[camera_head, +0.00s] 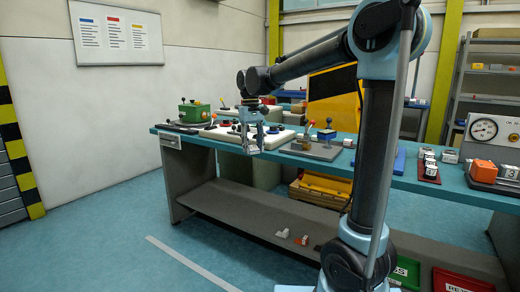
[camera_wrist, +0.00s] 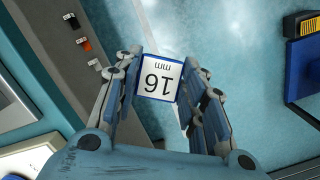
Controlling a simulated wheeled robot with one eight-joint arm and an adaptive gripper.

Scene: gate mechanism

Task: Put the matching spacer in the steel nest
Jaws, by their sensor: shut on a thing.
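My gripper (camera_head: 256,143) is shut on a spacer (camera_wrist: 160,78). In the wrist view the spacer sits between both fingertips, and its white label reads "16 mm" upside down. In the head view my gripper is at the front edge of the bench, left of the grey plate (camera_head: 322,155) with a blue-topped fixture (camera_head: 327,134). The spacer is too small to make out clearly there. I cannot tell which part is the steel nest. Several white blocks stand on or by a red tray (camera_head: 430,179) farther right.
The blue-topped bench (camera_head: 390,180) also bears a green box with levers (camera_head: 194,112), a blue bar (camera_head: 393,161), a dial gauge (camera_head: 484,130) and an orange block (camera_head: 483,171). Small pieces lie on the grey lower shelf (camera_head: 240,215). Open floor (camera_head: 110,235) is at left.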

